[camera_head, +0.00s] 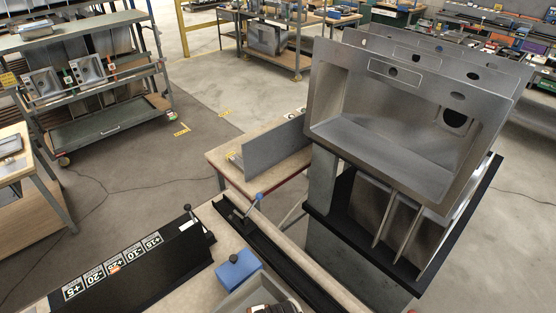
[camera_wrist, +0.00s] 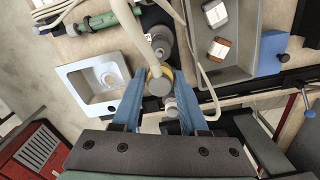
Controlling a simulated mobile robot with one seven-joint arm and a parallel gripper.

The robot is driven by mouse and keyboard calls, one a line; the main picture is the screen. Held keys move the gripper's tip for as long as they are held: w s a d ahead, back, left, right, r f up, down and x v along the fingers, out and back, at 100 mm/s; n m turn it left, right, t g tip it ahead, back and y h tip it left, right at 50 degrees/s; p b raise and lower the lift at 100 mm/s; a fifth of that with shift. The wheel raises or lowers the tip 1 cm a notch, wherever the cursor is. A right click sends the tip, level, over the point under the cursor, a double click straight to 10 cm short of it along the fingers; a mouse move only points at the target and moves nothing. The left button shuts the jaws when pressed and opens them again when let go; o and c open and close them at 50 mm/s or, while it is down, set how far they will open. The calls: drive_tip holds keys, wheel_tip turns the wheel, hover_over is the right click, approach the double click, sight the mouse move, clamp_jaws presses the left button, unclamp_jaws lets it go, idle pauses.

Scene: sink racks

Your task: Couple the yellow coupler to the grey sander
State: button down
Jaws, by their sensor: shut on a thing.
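My gripper (camera_wrist: 158,76) has two blue fingers and is in the wrist view, shut on the yellow coupler (camera_wrist: 150,72). The coupler shows as a yellow ring between the fingertips, at the end of a pale hose (camera_wrist: 142,32). A round grey end covers part of it. A grey tool body, seemingly the grey sander (camera_wrist: 160,38), lies just beyond the fingertips. I cannot tell whether the coupler touches it. Neither coupler nor gripper can be made out in the head view.
A grey tray (camera_wrist: 238,72) with two small blocks lies right of the tool. A white sink-shaped part (camera_wrist: 95,84) and a green tool (camera_wrist: 100,20) lie left. A blue box (camera_head: 238,270) stands by the tray. Large metal sinks (camera_head: 385,140) stand on a rack at the right.

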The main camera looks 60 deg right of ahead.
drive_tip(key=shift+f+b, duration=1.65)
drive_tip(key=shift+f, duration=1.15)
drive_tip(key=shift+p, duration=0.95)
drive_tip(key=shift+f+b, duration=0.9)
drive_tip(key=shift+f, duration=0.75)
drive_tip(key=shift+c, duration=1.8)
unclamp_jaws()
drive_tip(key=shift+r, duration=0.1)
wheel_tip(320, 180, up, 12)
drive_tip(key=shift+f+b, duration=0.1)
drive_tip(key=shift+b, duration=0.2)
drive_tip(key=shift+r+p, duration=0.4)
drive_tip(key=shift+r, duration=0.15)
